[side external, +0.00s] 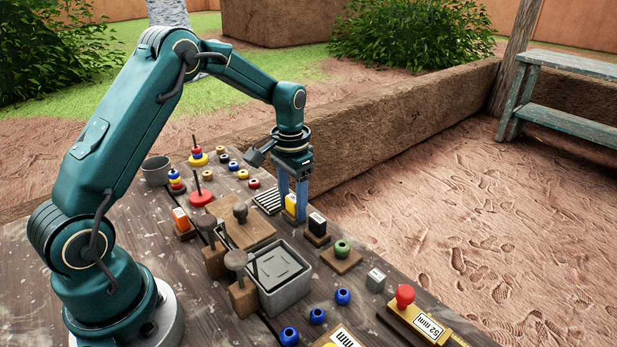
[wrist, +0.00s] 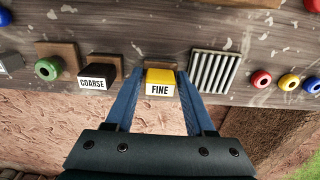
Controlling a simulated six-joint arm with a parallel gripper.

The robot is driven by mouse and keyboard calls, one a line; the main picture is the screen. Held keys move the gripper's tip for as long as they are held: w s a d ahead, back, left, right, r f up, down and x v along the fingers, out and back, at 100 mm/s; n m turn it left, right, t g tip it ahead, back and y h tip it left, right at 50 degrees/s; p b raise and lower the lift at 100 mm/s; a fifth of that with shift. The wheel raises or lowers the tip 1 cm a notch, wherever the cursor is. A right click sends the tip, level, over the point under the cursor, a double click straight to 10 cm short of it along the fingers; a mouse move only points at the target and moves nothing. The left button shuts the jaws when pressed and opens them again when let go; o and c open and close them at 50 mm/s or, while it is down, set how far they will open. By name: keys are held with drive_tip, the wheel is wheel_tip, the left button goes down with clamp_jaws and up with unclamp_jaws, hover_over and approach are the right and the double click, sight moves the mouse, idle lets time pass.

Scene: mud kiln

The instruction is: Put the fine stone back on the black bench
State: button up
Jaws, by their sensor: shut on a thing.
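The fine stone (wrist: 159,80) is a yellow block with a white FINE label. It also shows in the side external view (side external: 291,203), between the blue fingers. My gripper (side external: 297,208) is shut on it, with one finger on each side; its fingers (wrist: 158,76) also show in the wrist view. Brown wood shows behind the stone; I cannot tell whether the stone touches it. The black coarse stone (side external: 317,222) stands close beside, on a small wooden base, and its label reads COARSE in the wrist view (wrist: 96,77). I cannot make out which thing is the black bench.
A striped rack (side external: 268,202) lies beside the gripper. A green ring (side external: 342,248) on a wooden base is past the coarse stone. A grey tub (side external: 283,290), stampers (side external: 208,226) and an orange block (side external: 181,220) stand nearer my base. Small rings are scattered about.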

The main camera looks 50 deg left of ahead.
sight(293, 199)
drive_tip(key=o, duration=1.2)
drive_tip(key=shift+f, duration=0.1)
wheel_tip(293, 199, up, 12)
drive_tip(key=s+d+r+t, duration=0.3)
drive_tip(key=s+d+r, duration=0.3)
drive_tip(key=s, duration=0.3)
drive_tip(key=s+d+f+t, duration=0.1)
drive_tip(key=s, duration=0.2)
drive_tip(key=s+d+f, duration=0.1)
drive_tip(key=s, duration=0.2)
drive_tip(key=s+d+f+t, duration=0.1)
drive_tip(key=s+f, duration=0.1)
drive_tip(key=s, duration=0.1)
drive_tip(key=shift+d+t, duration=0.3)
